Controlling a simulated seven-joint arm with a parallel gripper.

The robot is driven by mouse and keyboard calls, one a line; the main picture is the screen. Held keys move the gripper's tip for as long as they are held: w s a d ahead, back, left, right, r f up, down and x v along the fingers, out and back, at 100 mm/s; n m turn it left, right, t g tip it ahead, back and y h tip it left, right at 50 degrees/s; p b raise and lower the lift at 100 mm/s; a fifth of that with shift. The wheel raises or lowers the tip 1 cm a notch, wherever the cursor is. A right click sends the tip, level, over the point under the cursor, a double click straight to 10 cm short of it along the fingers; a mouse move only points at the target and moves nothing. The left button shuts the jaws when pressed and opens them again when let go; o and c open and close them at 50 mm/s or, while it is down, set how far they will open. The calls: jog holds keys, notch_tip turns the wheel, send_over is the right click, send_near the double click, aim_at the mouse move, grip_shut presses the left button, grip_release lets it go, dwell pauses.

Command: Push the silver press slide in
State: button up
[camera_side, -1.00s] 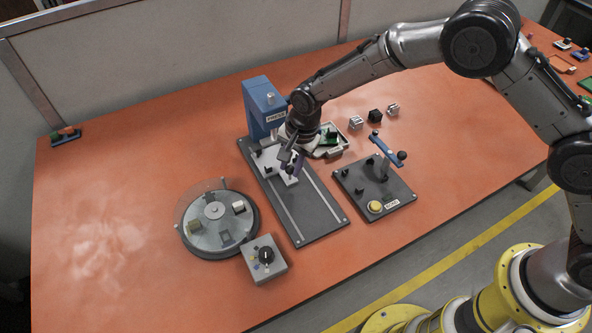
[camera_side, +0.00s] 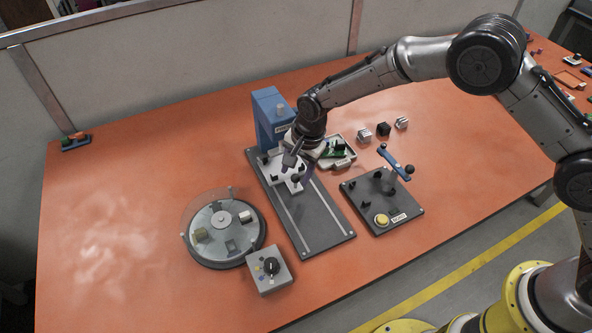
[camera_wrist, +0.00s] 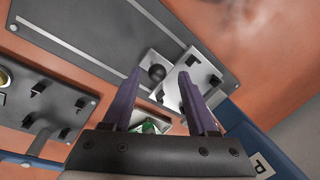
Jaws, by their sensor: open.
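The silver press slide (camera_side: 270,162) lies on the dark rail base (camera_side: 321,222), at the end close to the blue press column (camera_side: 266,108). A round black knob stands at its front end and shows clearly in the wrist view (camera_wrist: 157,72). The slide's plate (camera_wrist: 203,74) also shows there, with small black fixtures. My gripper (camera_side: 298,168) is low over the slide's front. In the wrist view my gripper (camera_wrist: 160,73) is open, and the knob appears between its two purple fingertips. I cannot tell whether a finger touches it. My wrist hides part of the slide and column.
A tray with a green part (camera_side: 340,152) stands right of the column, with several small blocks beyond it. A lever fixture (camera_side: 381,203) is right of the rail base. A round turntable (camera_side: 222,250) and a grey knob box (camera_side: 268,271) are on the left.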

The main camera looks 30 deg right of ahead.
notch_tip(320, 180, up, 13)
jog(key=s+d, duration=0.1)
jog(key=s, duration=0.1)
jog(key=shift+d, duration=0.2)
jog(key=shift+r, duration=0.1)
